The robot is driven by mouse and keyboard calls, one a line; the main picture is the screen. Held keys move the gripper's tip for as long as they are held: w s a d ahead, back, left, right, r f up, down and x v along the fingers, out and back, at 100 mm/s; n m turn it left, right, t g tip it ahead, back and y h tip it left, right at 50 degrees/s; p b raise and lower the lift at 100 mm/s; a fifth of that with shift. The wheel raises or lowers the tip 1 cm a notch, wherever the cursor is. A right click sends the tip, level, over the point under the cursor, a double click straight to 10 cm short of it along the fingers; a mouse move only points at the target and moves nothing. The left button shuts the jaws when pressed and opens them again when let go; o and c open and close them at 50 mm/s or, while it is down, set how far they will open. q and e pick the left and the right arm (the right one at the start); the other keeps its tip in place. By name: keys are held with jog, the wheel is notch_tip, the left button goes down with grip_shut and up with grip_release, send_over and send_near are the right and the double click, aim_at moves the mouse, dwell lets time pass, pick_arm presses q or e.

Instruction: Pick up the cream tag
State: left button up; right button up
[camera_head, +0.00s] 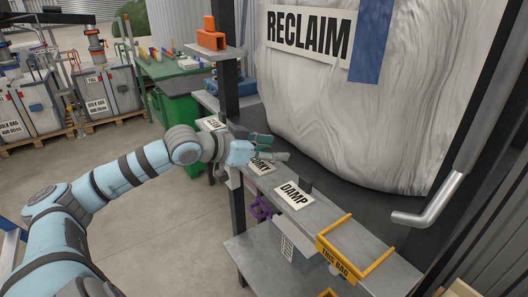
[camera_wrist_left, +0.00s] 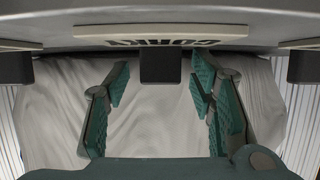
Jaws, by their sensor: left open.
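Several cream tags with black lettering lie along the grey ledge: one reading DAMP (camera_head: 294,196), one partly hidden by my left gripper and ending in "RY" (camera_head: 262,167), and one farther left (camera_head: 212,124). My left gripper (camera_head: 278,146) is open, just above and beyond the partly hidden tag. In the left wrist view, the spread green fingers (camera_wrist_left: 160,100) have nothing between them. A cream tag (camera_wrist_left: 150,37) with upside-down letters shows at the top, with a dark block (camera_wrist_left: 160,66) just below it. My right gripper is not in view.
A large pale bag (camera_head: 345,100) marked RECLAIM hangs behind the ledge. A yellow frame (camera_head: 345,250) stands at the ledge's right end. A bent metal handle (camera_head: 430,212) juts in at right. A dark post (camera_head: 228,60) rises at left.

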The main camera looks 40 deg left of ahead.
pick_arm(q)
jog(key=shift+f, duration=0.1)
jog(key=c, duration=1.1)
jog(key=shift+o, duration=0.2)
